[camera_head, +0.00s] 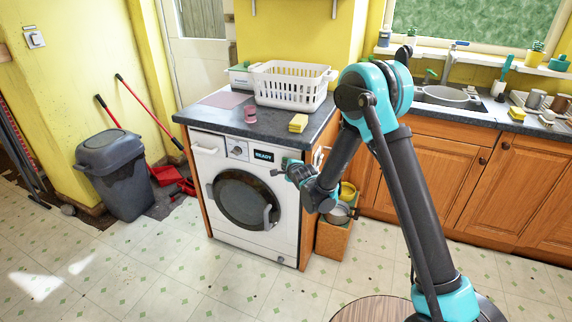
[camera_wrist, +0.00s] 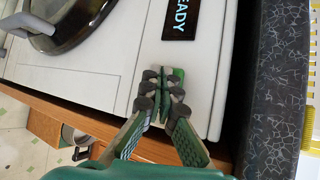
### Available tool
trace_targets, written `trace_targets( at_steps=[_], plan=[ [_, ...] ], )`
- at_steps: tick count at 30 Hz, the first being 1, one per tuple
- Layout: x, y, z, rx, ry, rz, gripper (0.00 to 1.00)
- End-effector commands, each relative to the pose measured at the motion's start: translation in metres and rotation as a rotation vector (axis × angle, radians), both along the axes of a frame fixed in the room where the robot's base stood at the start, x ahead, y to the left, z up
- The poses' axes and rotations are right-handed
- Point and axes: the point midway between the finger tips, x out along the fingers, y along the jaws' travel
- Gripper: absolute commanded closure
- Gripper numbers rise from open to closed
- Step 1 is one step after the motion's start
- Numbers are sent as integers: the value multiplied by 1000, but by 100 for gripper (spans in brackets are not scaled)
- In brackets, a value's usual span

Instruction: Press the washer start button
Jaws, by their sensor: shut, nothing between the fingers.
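The white washer (camera_head: 225,165) stands under the dark counter, its round door closed and its display (camera_head: 264,156) reading READY. The display also shows in the wrist view (camera_wrist: 181,18). A green button (camera_wrist: 179,73) is on the white panel beside the display, partly hidden behind my fingertips. My gripper (camera_head: 276,172) is in front of the panel's right end. In the wrist view my gripper (camera_wrist: 164,76) is shut and empty, its tips overlapping the button's near edge. I cannot tell whether they touch it.
The dark countertop (camera_head: 215,115) overhangs the panel and runs close along my gripper's right in the wrist view. A grey bin (camera_head: 115,175) stands left. The floor in front is clear.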

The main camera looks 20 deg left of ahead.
Motion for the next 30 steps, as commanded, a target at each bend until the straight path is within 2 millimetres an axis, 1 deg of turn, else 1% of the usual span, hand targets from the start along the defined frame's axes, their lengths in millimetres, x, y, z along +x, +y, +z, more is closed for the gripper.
trace_targets(
  at_steps=[11,22,30],
  plan=[
    [1,0,0,0,0,0,100],
    [-13,2,0,-1,0,1,100],
    [-15,1,0,0,0,0,100]
  ],
)
